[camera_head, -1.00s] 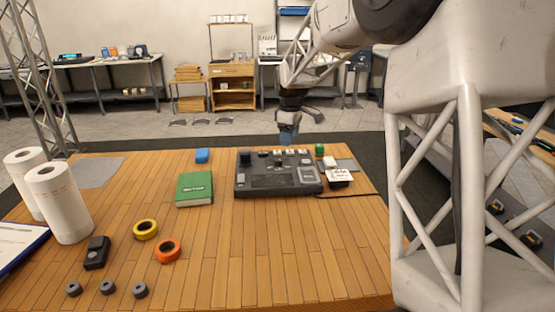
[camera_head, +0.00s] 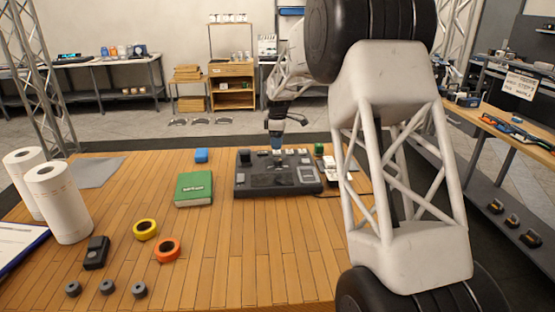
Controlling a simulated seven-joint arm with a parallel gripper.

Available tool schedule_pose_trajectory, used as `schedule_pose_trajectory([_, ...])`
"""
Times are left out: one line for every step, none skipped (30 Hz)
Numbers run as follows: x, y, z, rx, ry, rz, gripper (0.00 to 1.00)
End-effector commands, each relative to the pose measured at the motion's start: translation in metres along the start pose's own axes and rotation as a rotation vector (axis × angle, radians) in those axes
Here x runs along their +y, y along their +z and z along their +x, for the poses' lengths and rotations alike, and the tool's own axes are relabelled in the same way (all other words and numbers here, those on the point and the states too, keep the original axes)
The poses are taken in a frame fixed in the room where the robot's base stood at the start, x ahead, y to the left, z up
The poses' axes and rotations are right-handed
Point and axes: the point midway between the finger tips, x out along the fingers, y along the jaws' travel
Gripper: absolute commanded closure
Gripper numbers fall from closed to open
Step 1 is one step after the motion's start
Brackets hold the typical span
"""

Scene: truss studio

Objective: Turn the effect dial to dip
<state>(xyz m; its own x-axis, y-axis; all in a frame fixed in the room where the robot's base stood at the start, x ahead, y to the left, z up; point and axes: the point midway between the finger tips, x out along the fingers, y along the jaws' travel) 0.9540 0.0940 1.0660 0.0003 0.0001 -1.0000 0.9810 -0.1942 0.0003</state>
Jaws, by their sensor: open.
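A dark grey control panel (camera_head: 255,188) lies flat on the wooden table, right of the middle. It carries several small knobs and keys along its far side and a light square pad at its right. The effect dial cannot be told apart from the other controls at this size. My gripper (camera_head: 277,151) points down at the far edge of the panel, near its row of small controls. It is open, with nothing seen between its fingers. Whether the fingertips touch a control cannot be told.
Yellow tape (camera_head: 145,229), orange tape (camera_head: 167,249) and paper rolls (camera_head: 62,205) stand left. The table's front middle is clear.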

Motion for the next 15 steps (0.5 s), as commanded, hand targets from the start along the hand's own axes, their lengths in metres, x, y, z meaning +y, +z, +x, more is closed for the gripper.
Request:
schedule_pose_trajectory([0.000,0.000,0.000,0.000,0.000,0.000,0.37])
schedule_pose_trajectory([0.000,0.000,0.000,0.000,0.000,0.000,0.37])
schedule_pose_trajectory([0.000,0.000,0.001,0.000,0.000,0.000,0.37])
schedule_pose_trajectory([0.000,0.000,0.001,0.000,0.000,0.000,0.37])
schedule_pose_trajectory([0.000,0.000,0.002,0.000,-0.001,0.000,0.37])
schedule_pose_trajectory([0.000,0.000,0.003,0.000,-0.001,0.001,0.37])
schedule_pose_trajectory([0.000,0.000,0.004,0.000,-0.001,0.001,0.37])
schedule_pose_trajectory([0.000,0.000,0.006,0.000,-0.001,0.001,0.37])
schedule_pose_trajectory([0.000,0.000,0.008,0.000,-0.001,0.001,0.37])
schedule_pose_trajectory([0.000,0.000,0.011,0.000,-0.002,0.001,0.37])
schedule_pose_trajectory([0.000,0.000,0.013,0.000,-0.002,0.001,0.37])
schedule_pose_trajectory([0.000,0.000,0.017,0.000,-0.002,0.001,0.37])
schedule_pose_trajectory([0.000,0.000,0.020,-0.001,-0.002,0.001,0.37])
schedule_pose_trajectory([-0.001,0.000,0.023,-0.001,-0.002,0.001,0.37])
schedule_pose_trajectory([-0.001,0.000,0.028,-0.001,-0.003,0.001,0.37])
